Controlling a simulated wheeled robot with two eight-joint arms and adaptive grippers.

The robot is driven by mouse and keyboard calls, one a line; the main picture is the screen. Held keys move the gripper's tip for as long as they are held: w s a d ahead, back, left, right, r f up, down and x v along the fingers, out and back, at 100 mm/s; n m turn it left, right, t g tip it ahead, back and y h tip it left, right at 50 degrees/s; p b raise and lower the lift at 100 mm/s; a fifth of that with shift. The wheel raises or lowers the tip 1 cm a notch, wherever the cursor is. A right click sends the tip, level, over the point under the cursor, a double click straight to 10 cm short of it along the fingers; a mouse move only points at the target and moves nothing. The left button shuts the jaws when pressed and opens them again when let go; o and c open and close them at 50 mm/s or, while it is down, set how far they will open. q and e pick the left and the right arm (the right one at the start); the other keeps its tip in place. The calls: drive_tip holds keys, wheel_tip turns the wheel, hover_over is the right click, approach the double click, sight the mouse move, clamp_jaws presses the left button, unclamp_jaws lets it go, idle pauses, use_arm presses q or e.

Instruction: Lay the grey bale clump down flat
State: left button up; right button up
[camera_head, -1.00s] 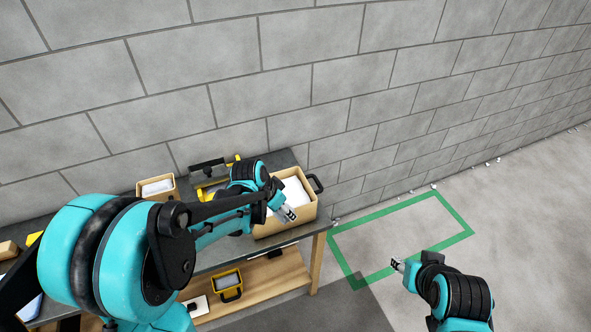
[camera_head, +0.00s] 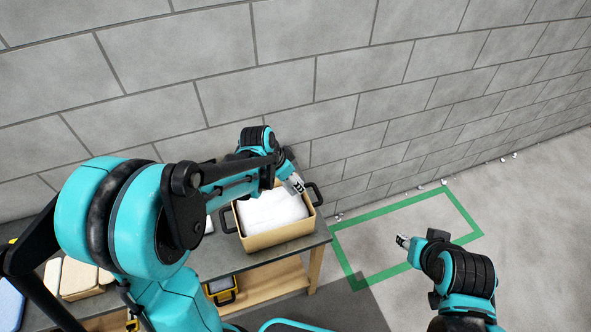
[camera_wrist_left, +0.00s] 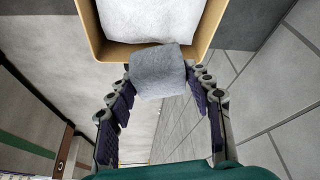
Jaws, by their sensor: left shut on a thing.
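The grey bale clump (camera_wrist_left: 158,72) shows in the left wrist view as a small, rough grey block between the fingertips. My left gripper (camera_wrist_left: 162,84) is shut on it. In the head view my left gripper (camera_head: 296,186) is over the back right part of a tan crate (camera_head: 282,238) holding white material (camera_head: 270,212). I cannot make out the clump in the head view. In the wrist view the clump overlaps the crate's near rim (camera_wrist_left: 110,52); I cannot tell whether they touch. My right gripper (camera_head: 403,241) is apart from the bench, over the floor.
The crate has black handles and stands at the right end of a dark-topped bench (camera_head: 312,240). A yellow and black box (camera_head: 221,290) is on the lower shelf. A green rectangle (camera_head: 410,264) marks bare floor to the right. A block wall (camera_head: 350,60) runs behind.

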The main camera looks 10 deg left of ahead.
use_arm(q)
drive_tip(key=shift+s+r, duration=0.2)
drive_tip(key=shift+s, duration=0.25)
drive_tip(key=shift+w+f, duration=0.15)
drive_tip(key=shift+f, duration=0.1)
drive_tip(key=shift+f+b, duration=0.35)
drive_tip(key=shift+b, duration=0.15)
wheel_tip(320, 180, down, 5)
drive_tip(key=b, duration=0.4)
drive_tip(key=shift+f+b, duration=0.1)
drive_tip(key=shift+b, duration=0.2)
use_arm(e)
drive_tip(key=f, duration=0.5)
drive_tip(key=shift+s+f, duration=0.2)
drive_tip(key=shift+s, duration=0.15)
use_arm(q)
drive_tip(key=shift+f, duration=0.15)
use_arm(e)
drive_tip(key=shift+f, duration=0.1)
use_arm(q)
drive_tip(key=shift+f+b, duration=0.5)
drive_tip(key=shift+b, duration=0.05)
use_arm(e)
drive_tip(key=shift+f, duration=0.45)
use_arm(q)
drive_tip(key=shift+r, duration=0.1)
use_arm(e)
drive_tip(key=shift+r, duration=0.1)
